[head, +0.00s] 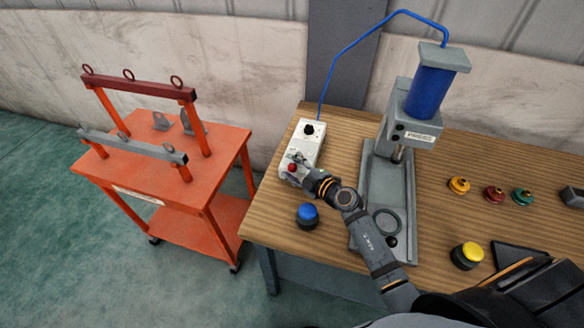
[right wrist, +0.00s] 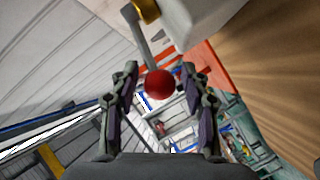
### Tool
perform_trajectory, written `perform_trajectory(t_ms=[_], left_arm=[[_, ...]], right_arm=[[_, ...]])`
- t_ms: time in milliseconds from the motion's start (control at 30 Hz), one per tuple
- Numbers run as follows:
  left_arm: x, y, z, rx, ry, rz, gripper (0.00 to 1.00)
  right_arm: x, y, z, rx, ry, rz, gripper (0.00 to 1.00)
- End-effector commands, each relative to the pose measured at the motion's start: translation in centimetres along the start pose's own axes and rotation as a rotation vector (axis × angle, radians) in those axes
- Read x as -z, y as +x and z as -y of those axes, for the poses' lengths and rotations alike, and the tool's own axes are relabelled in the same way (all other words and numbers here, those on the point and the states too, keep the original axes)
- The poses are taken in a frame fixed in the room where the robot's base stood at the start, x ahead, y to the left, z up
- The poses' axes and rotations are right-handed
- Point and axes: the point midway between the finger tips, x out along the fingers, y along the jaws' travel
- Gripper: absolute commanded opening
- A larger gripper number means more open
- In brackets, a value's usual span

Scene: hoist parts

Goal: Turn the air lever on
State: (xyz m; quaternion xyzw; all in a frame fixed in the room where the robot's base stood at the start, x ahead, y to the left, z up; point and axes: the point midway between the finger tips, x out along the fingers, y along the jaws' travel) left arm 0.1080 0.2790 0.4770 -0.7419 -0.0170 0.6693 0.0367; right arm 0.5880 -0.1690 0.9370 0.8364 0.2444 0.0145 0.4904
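The air lever is a grey rod (right wrist: 145,42) with a red ball knob (right wrist: 160,84), on a yellow fitting (right wrist: 147,10) at the end of a white box. In the head view the red knob (head: 292,168) shows at the near end of the white valve box (head: 311,140) on the wooden bench. My right gripper (head: 297,165) is at the knob. In the right wrist view its fingers (right wrist: 159,68) stand open on either side of the ball, with small gaps showing. My left gripper is not in view.
A press with a blue cylinder (head: 428,92) stands right of the box, joined by a blue hose (head: 345,48). A blue button (head: 307,212) and a yellow button (head: 467,255) sit on the bench (head: 275,222). An orange cart (head: 150,170) stands to the left.

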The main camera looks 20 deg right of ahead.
Motion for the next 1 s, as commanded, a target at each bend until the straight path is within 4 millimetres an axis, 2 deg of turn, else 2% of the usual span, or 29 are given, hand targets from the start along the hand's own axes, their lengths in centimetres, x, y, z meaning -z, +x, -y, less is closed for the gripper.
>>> perform_trajectory(t_ms=[33,300,767,1000], left_arm=[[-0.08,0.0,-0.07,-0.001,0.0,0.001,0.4],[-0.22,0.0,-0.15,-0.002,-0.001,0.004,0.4],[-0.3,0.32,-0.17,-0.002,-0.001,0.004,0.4],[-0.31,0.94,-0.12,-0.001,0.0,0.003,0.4]], right_arm=[[-0.01,-0.01,0.0,0.0,0.0,0.0,0.35],[-0.01,-0.03,0.02,0.0,0.0,0.0,0.0],[-0.23,-0.13,0.16,0.016,-0.005,-0.02,0.0],[-0.81,-0.94,0.13,0.064,-0.025,-0.091,0.0]])
